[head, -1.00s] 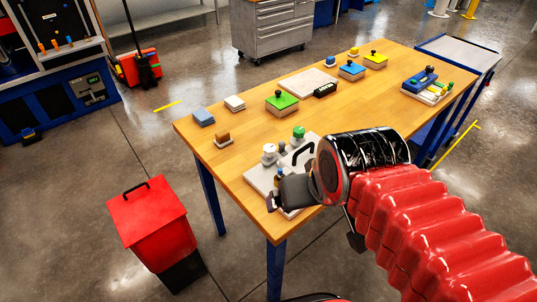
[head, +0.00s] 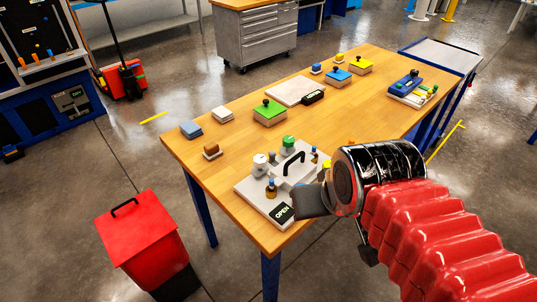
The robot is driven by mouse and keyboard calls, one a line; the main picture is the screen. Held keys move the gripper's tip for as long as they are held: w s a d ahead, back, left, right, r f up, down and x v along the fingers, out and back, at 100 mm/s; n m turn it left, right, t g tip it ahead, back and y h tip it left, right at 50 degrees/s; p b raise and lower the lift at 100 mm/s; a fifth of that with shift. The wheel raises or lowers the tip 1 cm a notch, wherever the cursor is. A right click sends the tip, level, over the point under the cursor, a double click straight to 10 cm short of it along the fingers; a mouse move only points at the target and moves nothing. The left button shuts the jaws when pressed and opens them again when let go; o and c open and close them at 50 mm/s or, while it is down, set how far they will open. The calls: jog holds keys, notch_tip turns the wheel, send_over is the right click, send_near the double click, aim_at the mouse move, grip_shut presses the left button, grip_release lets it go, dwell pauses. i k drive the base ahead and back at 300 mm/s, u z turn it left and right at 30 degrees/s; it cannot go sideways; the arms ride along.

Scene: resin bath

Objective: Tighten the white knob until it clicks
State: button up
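The white knob (head: 260,159) stands upright at the left back of a light grey fixture plate (head: 249,188) on the wooden table. A green knob (head: 288,142) stands behind it to the right. A grey block with a black arched handle (head: 293,161) sits between them and my gripper. A small amber-and-blue part (head: 271,187) stands in front of the white knob. A black display (head: 281,212) at the plate's front reads "OPEN". My gripper (head: 301,202) is at the plate's right front, apart from the white knob. Its fingers are seen from the side, so their opening cannot be told.
A green-topped box (head: 269,113), a brown block (head: 211,151) and blue (head: 191,129) and white (head: 223,115) pads lie farther back on the table (head: 195,166). A red bin (head: 145,235) stands on the floor at left. The table left of the plate is clear.

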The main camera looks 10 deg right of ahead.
aim_at(259, 164)
jog(key=z, duration=0.05)
jog(key=k, duration=1.3)
jog(key=u, duration=0.35)
jog(key=i, duration=1.5)
jog(key=u, duration=0.05)
